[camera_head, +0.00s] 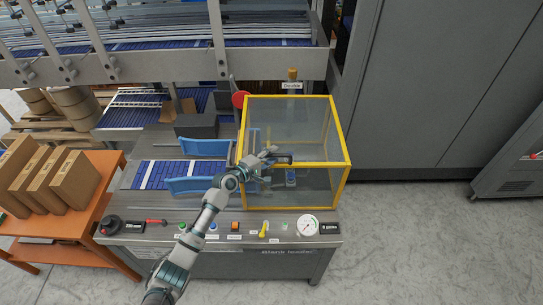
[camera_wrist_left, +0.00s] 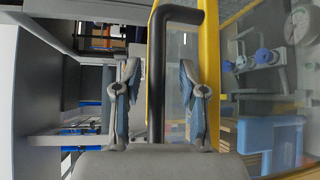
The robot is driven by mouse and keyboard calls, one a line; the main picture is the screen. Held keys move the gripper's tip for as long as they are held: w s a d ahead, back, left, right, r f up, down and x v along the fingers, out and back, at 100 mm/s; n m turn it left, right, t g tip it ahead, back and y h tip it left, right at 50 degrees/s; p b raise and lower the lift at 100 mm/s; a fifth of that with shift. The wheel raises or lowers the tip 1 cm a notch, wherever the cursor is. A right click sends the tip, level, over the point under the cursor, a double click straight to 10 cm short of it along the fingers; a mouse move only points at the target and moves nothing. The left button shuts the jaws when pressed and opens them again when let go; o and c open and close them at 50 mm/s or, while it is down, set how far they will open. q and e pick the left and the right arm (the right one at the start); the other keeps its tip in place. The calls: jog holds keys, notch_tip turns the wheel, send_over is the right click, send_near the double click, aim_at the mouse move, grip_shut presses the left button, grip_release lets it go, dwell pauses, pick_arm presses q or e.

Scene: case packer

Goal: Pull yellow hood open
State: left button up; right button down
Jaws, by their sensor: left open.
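The yellow hood (camera_head: 345,140) is a clear box with a yellow frame, sitting down over the right part of the machine table. Its yellow frame edge (camera_wrist_left: 210,75) and black bar handle (camera_wrist_left: 157,60) show in the left wrist view. My left gripper (camera_head: 270,157) is at the hood's left front side, by the handle. In the left wrist view my left gripper (camera_wrist_left: 159,85) is open, its two fingers on either side of the handle, with visible gaps to the bar. My right gripper is in neither view.
The machine's front panel (camera_head: 190,230) carries buttons, a yellow lever and a round gauge (camera_head: 307,225). Blue guides (camera_head: 200,186) stand left of the hood. An orange table (camera_head: 100,215) with brown cartons (camera_head: 75,180) is at the left. Grey cabinets (camera_head: 440,90) stand behind right; floor at right is clear.

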pick_arm(q)
jog(key=shift+c, duration=0.2)
jog(key=shift+s, duration=0.1)
grip_shut()
jog(key=shift+a, duration=0.15)
